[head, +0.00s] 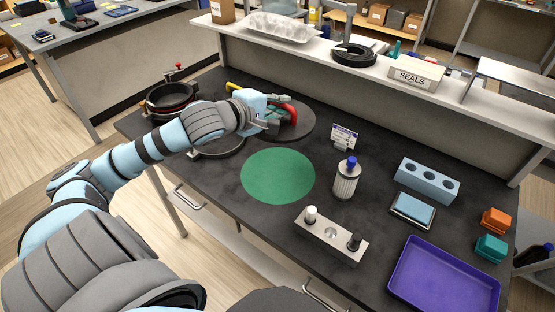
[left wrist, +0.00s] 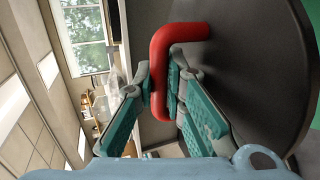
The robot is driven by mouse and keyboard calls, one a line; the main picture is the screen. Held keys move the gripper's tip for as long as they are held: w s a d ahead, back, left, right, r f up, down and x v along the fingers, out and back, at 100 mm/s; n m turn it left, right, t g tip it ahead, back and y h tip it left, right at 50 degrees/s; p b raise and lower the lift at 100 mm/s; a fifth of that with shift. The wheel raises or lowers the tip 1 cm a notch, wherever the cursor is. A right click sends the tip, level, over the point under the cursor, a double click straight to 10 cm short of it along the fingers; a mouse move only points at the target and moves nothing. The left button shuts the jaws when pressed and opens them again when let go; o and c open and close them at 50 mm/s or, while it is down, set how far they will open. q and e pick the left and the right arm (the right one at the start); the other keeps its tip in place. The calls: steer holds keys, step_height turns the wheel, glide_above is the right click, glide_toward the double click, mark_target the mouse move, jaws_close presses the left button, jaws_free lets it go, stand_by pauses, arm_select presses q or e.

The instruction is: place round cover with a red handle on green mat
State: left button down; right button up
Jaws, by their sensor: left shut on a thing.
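The round cover is a dark grey disc (head: 302,126) behind the green mat, with a red handle (head: 291,113) on top. My left gripper (head: 276,120) is at the handle and shut on it. In the left wrist view, the fingers (left wrist: 172,82) close around the red bent handle (left wrist: 180,31), and the dark disc (left wrist: 262,70) fills the right side. I cannot tell whether the disc touches the bench. The round green mat (head: 278,176) lies flat and bare on the black bench, in front of the cover. My right gripper is not in view.
A metal filter cylinder with a blue top (head: 346,180) and a small sign (head: 343,136) stand right of the mat. A metal block (head: 331,234) lies in front. Black round rings and a pot (head: 168,97) sit at the left. A purple tray (head: 444,277) is at the right.

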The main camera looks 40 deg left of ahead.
arm_select(q)
steer(key=f+b, duration=0.2)
steer(key=f, duration=0.4)
steer(key=f+b, duration=0.2)
steer(key=f, duration=0.5)
steer(key=f+b, duration=0.1)
steer(key=f, duration=0.5)
steer(key=shift+a+f+b, duration=0.3)
steer(key=shift+a+b, duration=0.1)
steer(key=shift+r, duration=0.1)
steer(key=shift+w, duration=0.1)
steer(key=c, duration=1.7)
jaws_free()
steer(key=shift+o, duration=0.2)
steer(key=p+v, duration=0.3)
steer(key=v, duration=0.1)
steer(key=p+v, duration=0.2)
steer(key=v, duration=0.2)
steer(key=p+v, duration=0.3)
steer(key=v, duration=0.1)
steer(key=shift+d+p, duration=0.3)
steer(key=shift+p, duration=0.05)
